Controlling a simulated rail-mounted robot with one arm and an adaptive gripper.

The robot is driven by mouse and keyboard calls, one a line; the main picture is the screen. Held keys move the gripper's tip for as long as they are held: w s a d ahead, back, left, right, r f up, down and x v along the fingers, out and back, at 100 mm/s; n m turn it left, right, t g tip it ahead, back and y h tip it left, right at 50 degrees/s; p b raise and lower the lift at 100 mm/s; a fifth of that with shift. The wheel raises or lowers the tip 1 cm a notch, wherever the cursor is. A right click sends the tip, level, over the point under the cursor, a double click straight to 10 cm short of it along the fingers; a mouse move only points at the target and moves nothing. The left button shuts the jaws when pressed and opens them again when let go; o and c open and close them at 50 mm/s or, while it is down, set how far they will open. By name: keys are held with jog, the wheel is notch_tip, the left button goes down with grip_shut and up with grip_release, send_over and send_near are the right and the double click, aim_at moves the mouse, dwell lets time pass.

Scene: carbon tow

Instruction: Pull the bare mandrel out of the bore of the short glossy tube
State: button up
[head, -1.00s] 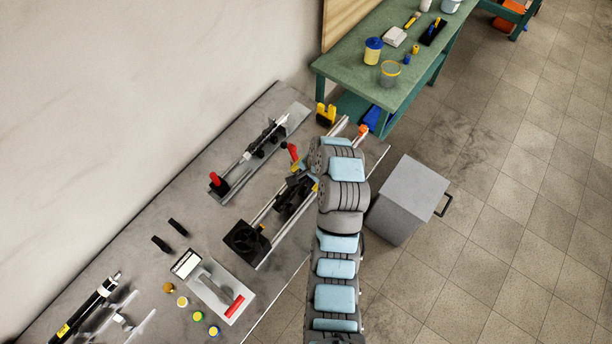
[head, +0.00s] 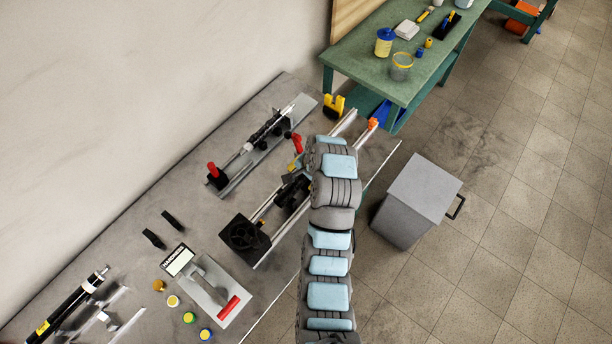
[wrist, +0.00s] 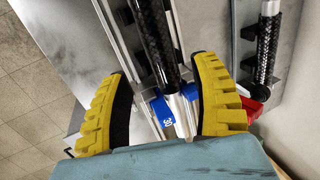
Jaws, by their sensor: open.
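In the wrist view my gripper (wrist: 165,105) is open, with its two yellow ribbed fingers spread apart. Between them a bare silver rod (wrist: 181,112), which looks like the mandrel, comes out of the lower end of a glossy black woven tube (wrist: 153,35). A blue clamp piece (wrist: 163,112) sits beside the rod. Neither finger visibly touches rod or tube. I cannot tell how deep the rod sits in the bore.
A second woven tube (wrist: 266,48) on a silver rod lies to the right in the wrist view, near a red part (wrist: 252,107). In the head view a far fixture (head: 236,184) carries a tube. A black fan-like block (head: 242,234) ends the near rails. A grey box (head: 420,190) stands right.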

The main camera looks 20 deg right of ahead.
aim_at(298, 182)
jog(key=shift+p+x, duration=0.5)
jog(key=shift+x, duration=3.6)
jog(key=shift+s, duration=0.1)
jog(key=c, duration=1.1)
jog(key=o, duration=1.1)
jog(key=shift+r, duration=0.1)
jog(key=p+v, duration=0.7)
jog(key=v, duration=1)
